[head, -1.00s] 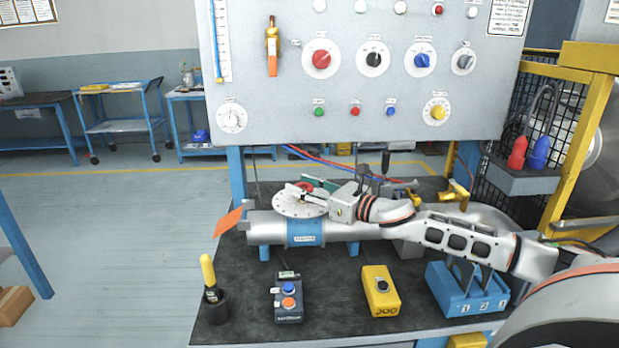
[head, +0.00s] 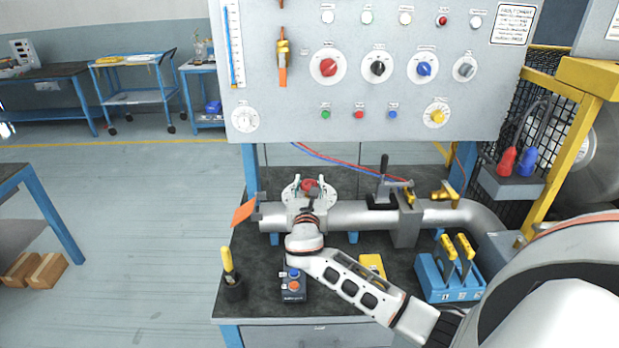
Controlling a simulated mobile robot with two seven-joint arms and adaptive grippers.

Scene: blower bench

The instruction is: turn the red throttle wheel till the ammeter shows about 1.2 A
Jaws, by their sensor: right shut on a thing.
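The red throttle wheel (head: 310,184) sits over a pale round disc (head: 289,193) on top of the grey blower pipe (head: 345,214). My right gripper (head: 308,202) is at the wheel's near side, its arm coming from the lower right. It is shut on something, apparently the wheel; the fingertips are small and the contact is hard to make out. The wheel's lower part is hidden by the gripper. I cannot identify the ammeter or read 1.2 A among the panel's instruments. My left gripper is not recognisable in view.
The grey panel (head: 380,140) with several knobs stands behind the pipe. An orange flag (head: 243,212) hangs at the pipe's left end. A yellow-handled tool in a black cup (head: 233,290), a dark button box (head: 293,290), a yellow box (head: 372,262) and a blue switch block (head: 450,285) stand nearby.

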